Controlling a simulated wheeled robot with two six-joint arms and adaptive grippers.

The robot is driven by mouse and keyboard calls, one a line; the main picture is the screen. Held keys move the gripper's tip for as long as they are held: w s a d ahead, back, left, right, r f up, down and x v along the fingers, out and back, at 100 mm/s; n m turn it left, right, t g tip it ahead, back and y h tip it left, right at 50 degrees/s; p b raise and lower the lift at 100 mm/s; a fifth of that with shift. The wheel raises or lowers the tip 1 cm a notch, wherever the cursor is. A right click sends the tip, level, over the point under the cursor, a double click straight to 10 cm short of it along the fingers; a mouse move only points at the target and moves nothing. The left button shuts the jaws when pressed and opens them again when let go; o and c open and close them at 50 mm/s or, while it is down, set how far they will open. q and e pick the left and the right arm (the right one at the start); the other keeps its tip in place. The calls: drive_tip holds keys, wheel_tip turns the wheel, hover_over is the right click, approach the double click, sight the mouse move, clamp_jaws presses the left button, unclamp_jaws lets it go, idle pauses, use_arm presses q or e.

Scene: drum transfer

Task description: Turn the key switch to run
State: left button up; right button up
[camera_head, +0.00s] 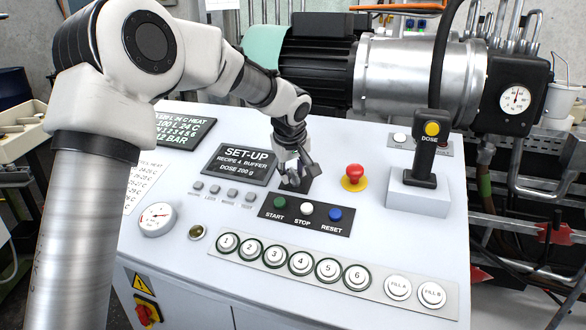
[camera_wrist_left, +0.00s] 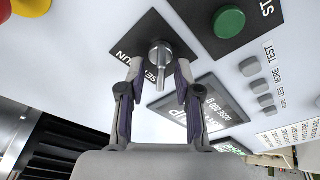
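The key switch (camera_wrist_left: 161,52) shows in the left wrist view as a metal key on a black plate (camera_wrist_left: 198,40). Its plate carries "RUN" and "SET" lettering, partly covered by my fingers. My left gripper (camera_wrist_left: 158,72) is open, with one finger on each side of the key and a visible gap to each. In the head view my left gripper (camera_head: 294,180) points down at the panel and hides most of the switch. The display (camera_head: 241,164) reads "SET-UP", recipe 4 buffer, dose 200 g. My right gripper is not in view.
Start, stop and reset buttons (camera_head: 306,210) lie just in front of the gripper. A red emergency button (camera_head: 354,173) is to its right, and a dose lever (camera_head: 428,145) stands further right. A row of numbered buttons (camera_head: 301,263) runs along the front. A motor (camera_head: 318,66) lies behind.

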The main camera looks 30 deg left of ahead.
use_arm(q)
drive_tip(key=shift+w+a+f, duration=0.15)
drive_tip(key=shift+w+f, duration=0.1)
drive_tip(key=shift+f, duration=0.1)
drive_tip(key=shift+s+r, duration=0.2)
drive_tip(key=shift+s+d+r, duration=0.1)
drive_tip(key=shift+s+d, duration=0.05)
drive_tip(key=shift+d, duration=0.15)
clamp_jaws()
